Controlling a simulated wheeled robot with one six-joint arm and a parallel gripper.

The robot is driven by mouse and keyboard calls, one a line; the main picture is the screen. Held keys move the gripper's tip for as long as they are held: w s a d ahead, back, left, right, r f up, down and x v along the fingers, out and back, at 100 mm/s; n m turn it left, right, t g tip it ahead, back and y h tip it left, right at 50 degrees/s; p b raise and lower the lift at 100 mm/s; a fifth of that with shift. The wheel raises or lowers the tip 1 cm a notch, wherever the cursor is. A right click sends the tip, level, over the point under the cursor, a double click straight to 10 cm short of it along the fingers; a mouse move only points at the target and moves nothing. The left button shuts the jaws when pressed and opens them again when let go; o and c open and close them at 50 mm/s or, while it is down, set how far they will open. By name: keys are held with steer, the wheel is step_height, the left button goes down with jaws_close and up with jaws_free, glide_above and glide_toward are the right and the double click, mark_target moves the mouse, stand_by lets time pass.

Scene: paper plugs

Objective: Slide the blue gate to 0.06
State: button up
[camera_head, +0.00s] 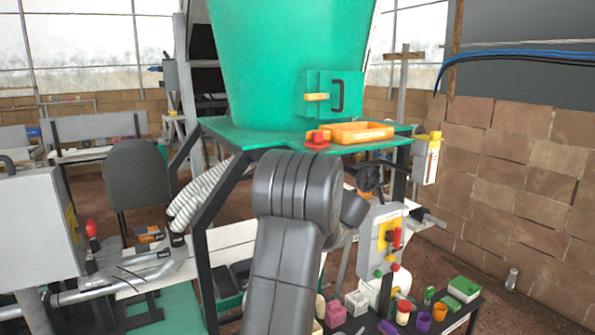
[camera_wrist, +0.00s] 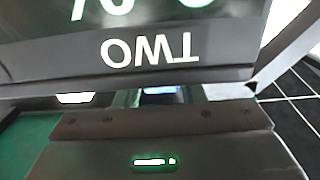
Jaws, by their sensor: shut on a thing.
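In the wrist view a small strip of blue (camera_wrist: 160,90), which seems to be part of the blue gate, shows in the narrow gap at the middle. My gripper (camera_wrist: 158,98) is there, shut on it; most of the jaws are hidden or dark. A dark panel with "TWO" upside down (camera_wrist: 150,48) fills the top of that view. In the head view my own grey arm covers the middle, and my gripper and the blue gate are hidden behind it. I cannot read the gate's scale or position in either view.
A large green hopper (camera_head: 290,60) stands above a green platform with an orange tray (camera_head: 362,126) on it. A grey control box (camera_head: 376,243) hangs right of my arm. Several cups and small boxes stand on a low dark shelf (camera_head: 450,322). A pipe (camera_head: 110,283) crosses at left.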

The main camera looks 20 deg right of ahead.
steer(key=shift+v, duration=1.25)
stand_by(0.8)
steer(key=o, duration=0.9)
steer(key=shift+s, duration=0.1)
steer(key=shift+s, duration=0.1)
steer(key=p+v, duration=0.1)
steer(key=v, duration=0.2)
steer(key=shift+s, duration=0.35)
steer(key=b+v, duration=0.3)
steer(key=v, duration=1)
steer(key=shift+s+d, duration=0.1)
steer(key=shift+s, duration=0.3)
